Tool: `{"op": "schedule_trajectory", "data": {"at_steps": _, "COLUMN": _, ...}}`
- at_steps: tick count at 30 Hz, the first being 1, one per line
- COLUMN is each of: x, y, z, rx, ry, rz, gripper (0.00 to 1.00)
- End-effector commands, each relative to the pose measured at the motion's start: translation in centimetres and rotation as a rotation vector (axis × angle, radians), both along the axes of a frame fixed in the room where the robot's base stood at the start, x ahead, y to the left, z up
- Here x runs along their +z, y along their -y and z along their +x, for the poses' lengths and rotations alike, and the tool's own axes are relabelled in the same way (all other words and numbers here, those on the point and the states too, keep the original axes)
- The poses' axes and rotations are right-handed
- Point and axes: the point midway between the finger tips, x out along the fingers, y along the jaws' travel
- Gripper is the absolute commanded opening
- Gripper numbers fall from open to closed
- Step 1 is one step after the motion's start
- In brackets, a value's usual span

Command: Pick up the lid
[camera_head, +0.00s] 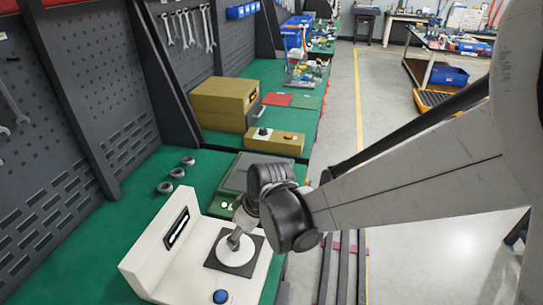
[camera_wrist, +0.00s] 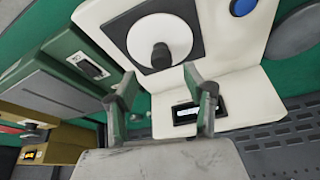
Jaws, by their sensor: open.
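The lid (camera_wrist: 176,31) is a round white disc with a dark knob (camera_wrist: 161,56). It lies on a black square plate (camera_wrist: 118,27) on the white tester (camera_wrist: 246,78). In the wrist view my gripper (camera_wrist: 160,72) is open and empty. Its two fingers point toward the lid, with the knob framed between and beyond their tips. I cannot tell how far the tips are from the knob.
The tester has an upright back with a display (camera_head: 178,229) and a blue button (camera_head: 221,296). A green device (camera_head: 228,206) stands behind it. Several dark rings (camera_head: 165,187) lie on the green bench at left. Yellow boxes (camera_head: 224,102) stand farther back.

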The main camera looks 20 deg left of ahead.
Motion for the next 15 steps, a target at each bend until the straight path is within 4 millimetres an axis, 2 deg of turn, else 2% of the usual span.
{"op": "schedule_trajectory", "data": {"at_steps": 1, "x": -0.5, "y": -0.4, "z": -0.5, "rx": 0.010, "ry": 0.000, "rz": 0.000, "gripper": 0.47}}
{"op": "schedule_trajectory", "data": {"at_steps": 7, "x": -1.8, "y": -0.9, "z": -0.4, "rx": 0.009, "ry": 0.001, "rz": 0.001, "gripper": 0.47}}
{"op": "schedule_trajectory", "data": {"at_steps": 15, "x": -5.7, "y": -2.4, "z": 0.0, "rx": 0.006, "ry": 0.002, "rz": 0.001, "gripper": 0.47}}
